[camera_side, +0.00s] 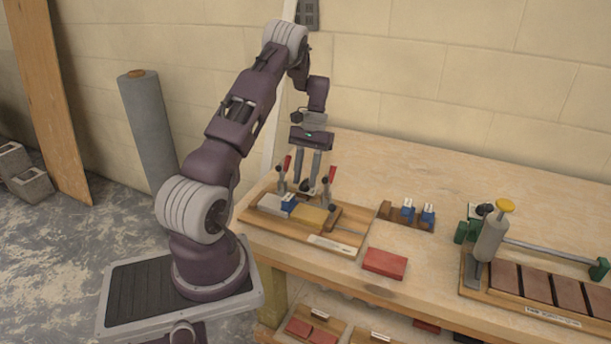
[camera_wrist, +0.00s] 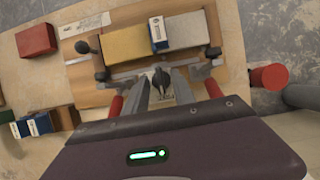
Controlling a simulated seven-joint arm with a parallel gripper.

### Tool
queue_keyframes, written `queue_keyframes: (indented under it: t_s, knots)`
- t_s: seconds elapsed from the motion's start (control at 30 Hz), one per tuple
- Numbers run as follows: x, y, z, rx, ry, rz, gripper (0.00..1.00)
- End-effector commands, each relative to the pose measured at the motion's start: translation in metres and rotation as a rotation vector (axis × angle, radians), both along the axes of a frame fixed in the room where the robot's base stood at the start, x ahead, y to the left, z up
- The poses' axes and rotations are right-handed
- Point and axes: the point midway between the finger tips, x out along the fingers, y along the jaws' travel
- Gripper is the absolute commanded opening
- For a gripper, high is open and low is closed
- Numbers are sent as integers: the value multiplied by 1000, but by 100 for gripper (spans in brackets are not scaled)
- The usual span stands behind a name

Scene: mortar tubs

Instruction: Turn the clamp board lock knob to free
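The clamp board (camera_side: 262,218) lies on the bench's near left part, holding a grey block (camera_side: 271,204), a blue-and-white block (camera_side: 289,203) and a yellow block (camera_side: 309,216). Two red-handled clamps (camera_side: 331,174) stand on it. My gripper (camera_side: 306,182) points down over the board's back side, fingers apart. In the wrist view, a small dark knob (camera_wrist: 160,79) on a pale label plate shows between the fingertips (camera_wrist: 162,84). I take it as the lock knob. I cannot tell whether the fingers touch it, and its label is too small to read.
The red clamp handles (camera_wrist: 117,106) rise close on both sides of my fingers. A red brick (camera_side: 385,263) and a wooden rack with blue pieces (camera_side: 407,212) lie to the right. Farther right is a board of brown bricks (camera_side: 537,284). The bench's back right is clear.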

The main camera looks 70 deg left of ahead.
Motion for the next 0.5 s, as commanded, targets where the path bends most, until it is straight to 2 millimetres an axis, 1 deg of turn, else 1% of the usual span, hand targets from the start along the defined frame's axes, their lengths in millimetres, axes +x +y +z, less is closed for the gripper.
queue_keyframes:
  t_s: [0.07,0.3,0.4,0.5]
  knots:
    - [2,2,6,1,-1,0,31]
    - [15,16,50,5,-4,0,31]
    - [18,19,61,3,-3,0,31]
    - [19,20,65,1,-1,0,31]
